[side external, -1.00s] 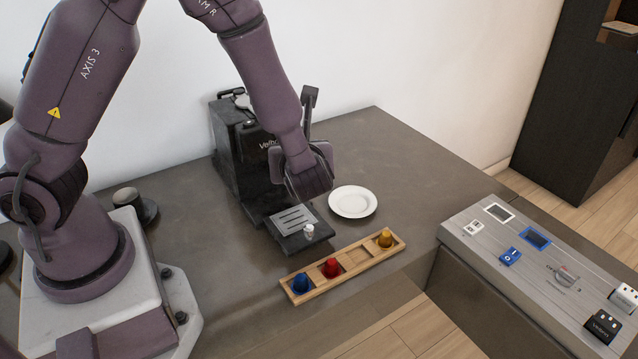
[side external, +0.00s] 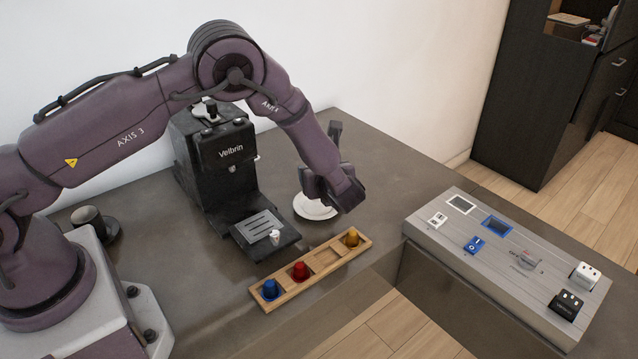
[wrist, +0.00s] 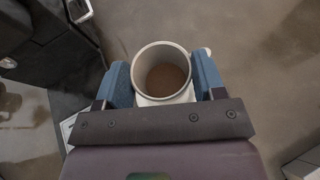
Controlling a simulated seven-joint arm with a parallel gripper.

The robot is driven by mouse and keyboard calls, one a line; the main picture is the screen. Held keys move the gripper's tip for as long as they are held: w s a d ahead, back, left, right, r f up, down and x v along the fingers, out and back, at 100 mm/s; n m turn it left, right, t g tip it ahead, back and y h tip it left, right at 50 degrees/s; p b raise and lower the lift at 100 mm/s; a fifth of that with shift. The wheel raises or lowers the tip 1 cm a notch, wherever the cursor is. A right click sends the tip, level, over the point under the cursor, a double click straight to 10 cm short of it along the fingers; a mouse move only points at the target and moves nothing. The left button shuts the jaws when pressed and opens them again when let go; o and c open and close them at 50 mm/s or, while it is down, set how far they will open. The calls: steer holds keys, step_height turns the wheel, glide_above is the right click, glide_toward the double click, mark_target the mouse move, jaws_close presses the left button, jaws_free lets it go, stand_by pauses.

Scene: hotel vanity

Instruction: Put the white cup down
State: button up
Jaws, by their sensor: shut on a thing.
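The white cup (wrist: 149,62) is in the wrist view, seen from above, with brown liquid inside. My gripper (side external: 336,200) is shut on it, with one blue finger on each side. A small white bit, perhaps the handle, shows at its right. In the side view the cup is hidden behind my gripper. The white plate (side external: 308,209) lies on the counter to the right of the coffee machine, partly covered by my gripper. I cannot tell whether the cup touches the plate or the counter.
The black coffee machine (side external: 217,160) stands left of my gripper; a small white piece (side external: 274,237) sits on its drip tray. A wooden capsule holder (side external: 327,260) with blue, red and yellow capsules lies in front. A grey control panel (side external: 505,265) is at the right.

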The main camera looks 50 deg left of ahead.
steer(key=shift+f, duration=1.45)
steer(key=shift+f, duration=0.15)
steer(key=o, duration=1)
